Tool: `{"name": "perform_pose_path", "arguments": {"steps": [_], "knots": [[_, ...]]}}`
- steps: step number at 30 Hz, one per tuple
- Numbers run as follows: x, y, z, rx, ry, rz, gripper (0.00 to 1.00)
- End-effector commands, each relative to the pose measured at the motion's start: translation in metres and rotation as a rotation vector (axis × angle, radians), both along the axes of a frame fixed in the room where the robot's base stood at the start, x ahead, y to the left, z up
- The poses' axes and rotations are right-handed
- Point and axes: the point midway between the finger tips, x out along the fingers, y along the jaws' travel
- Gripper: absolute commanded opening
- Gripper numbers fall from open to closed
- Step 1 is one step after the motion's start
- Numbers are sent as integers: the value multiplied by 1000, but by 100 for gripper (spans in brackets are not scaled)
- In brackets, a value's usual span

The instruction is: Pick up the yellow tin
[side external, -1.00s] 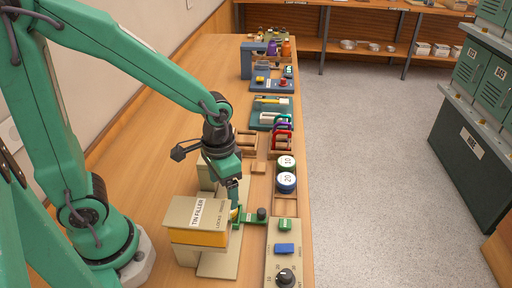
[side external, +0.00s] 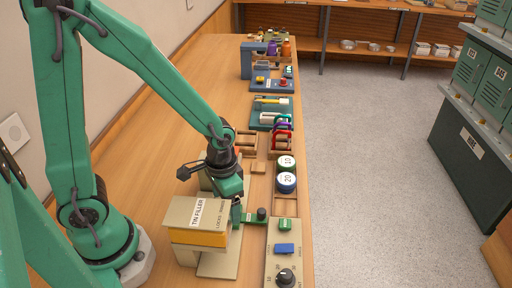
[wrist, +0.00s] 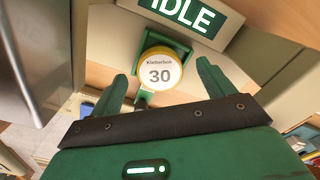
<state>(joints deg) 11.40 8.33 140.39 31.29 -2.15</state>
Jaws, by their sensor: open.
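The yellow tin (wrist: 160,70) shows in the wrist view as a round white lid marked 30 with a yellow rim. It sits in a green holder (wrist: 148,99) on the tin filler (side external: 196,222), below a green IDLE sign (wrist: 182,14). My gripper (wrist: 161,72) is open. Its fingertips stand apart to the left and right of the tin in the wrist view; I cannot tell whether they touch it. In the side external view my gripper (side external: 236,214) is low beside the filler and hides the tin.
A green lever with a dark knob (side external: 262,213) sticks out right of the filler. Two round tins (side external: 287,172) and a wooden rack (side external: 277,141) are farther back.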

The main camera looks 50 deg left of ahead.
Motion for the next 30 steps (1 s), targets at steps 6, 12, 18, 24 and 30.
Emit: {"name": "perform_pose_path", "arguments": {"steps": [6,12,18,24,30], "knots": [[0,0,-7,0,0,0,81],[0,0,-7,0,0,0,81],[0,0,-7,0,0,0,81],[0,0,-7,0,0,0,54],[0,0,-7,0,0,0,33]]}}
